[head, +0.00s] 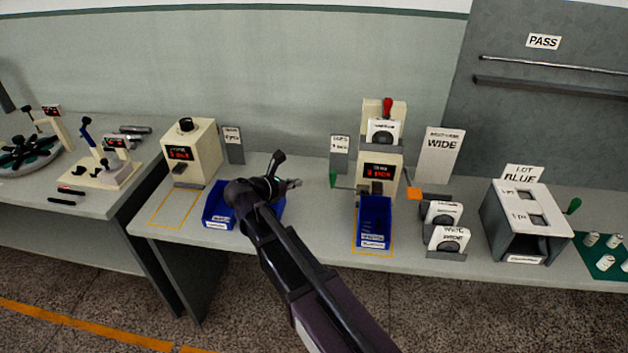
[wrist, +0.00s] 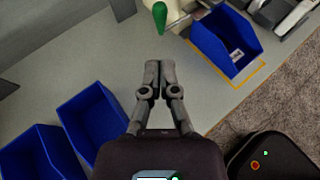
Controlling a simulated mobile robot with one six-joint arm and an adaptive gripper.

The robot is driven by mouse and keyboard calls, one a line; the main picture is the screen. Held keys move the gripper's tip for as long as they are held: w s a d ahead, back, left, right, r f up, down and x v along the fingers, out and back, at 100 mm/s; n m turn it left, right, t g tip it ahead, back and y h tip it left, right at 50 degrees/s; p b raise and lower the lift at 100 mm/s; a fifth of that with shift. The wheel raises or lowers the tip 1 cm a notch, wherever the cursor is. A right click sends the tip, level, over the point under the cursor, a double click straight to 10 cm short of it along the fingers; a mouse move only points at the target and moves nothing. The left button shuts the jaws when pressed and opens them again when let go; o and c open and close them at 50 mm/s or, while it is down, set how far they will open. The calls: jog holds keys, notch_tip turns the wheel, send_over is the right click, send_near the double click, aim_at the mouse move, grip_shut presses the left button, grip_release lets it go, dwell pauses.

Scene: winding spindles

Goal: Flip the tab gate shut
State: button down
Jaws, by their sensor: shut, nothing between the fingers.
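The cream centre machine (head: 395,155) has a red-knobbed lever on top and a red display. A green tab (head: 333,179) sticks out at its left side, and an orange tab (head: 414,193) at its right. I cannot tell for sure which part is the tab gate. In the wrist view a green handle-like tip (wrist: 160,17) stands just beyond my fingertips, apart from them. My gripper (head: 298,184) is left of the green tab above the bench. In the wrist view my gripper (wrist: 158,66) has its fingers together, holding nothing.
A blue bin (head: 374,222) stands in front of the centre machine. Two blue bins (wrist: 92,118) (wrist: 40,155) lie below my arm, partly hidden in the head view. Labelled holders (head: 446,254) and a grey box (head: 518,226) stand to the right. Bare bench lies around my fingertips.

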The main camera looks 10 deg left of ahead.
jog(key=b+x, duration=0.5)
jog(key=x, duration=0.8)
jog(key=shift+w+d+f, duration=0.2)
jog(key=shift+w+d, duration=0.05)
jog(key=shift+d, duration=0.15)
jog(key=d, duration=0.4)
jog(key=shift+s+d, duration=0.1)
jog(key=shift+d, duration=0.3)
jog(key=p, duration=0.5)
send_near(331, 176)
jog(key=s, duration=0.1)
jog(key=s+d+r, duration=0.1)
jog(key=s, duration=0.1)
jog(key=s+r, duration=0.1)
jog(key=shift+s+d+r, duration=0.2)
jog(key=shift+s, duration=0.15)
